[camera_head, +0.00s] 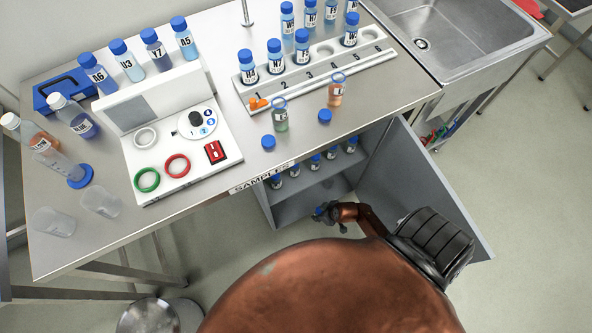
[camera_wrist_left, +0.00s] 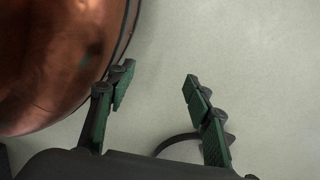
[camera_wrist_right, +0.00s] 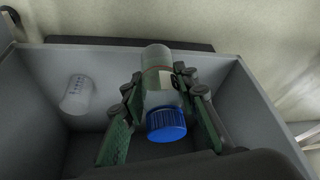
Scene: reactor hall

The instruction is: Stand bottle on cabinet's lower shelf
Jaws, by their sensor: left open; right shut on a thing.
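My right gripper (camera_head: 325,213) is at the front opening of the grey cabinet in the head view. In the right wrist view it (camera_wrist_right: 160,118) is shut on a bottle with a blue cap (camera_wrist_right: 166,124) and a clear greenish body (camera_wrist_right: 157,62). The grey cabinet walls (camera_wrist_right: 235,95) surround it there. Whether the bottle's base touches a surface cannot be told. My left gripper (camera_wrist_left: 160,105) is open and empty above the floor.
The cabinet door (camera_head: 415,185) stands open at the right. A whitish graduated vessel (camera_wrist_right: 76,95) shows at the left inside the cabinet. The table above holds a bottle rack (camera_head: 320,75) and a white device (camera_head: 180,150). Steel bin (camera_head: 150,316) stands low at the left.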

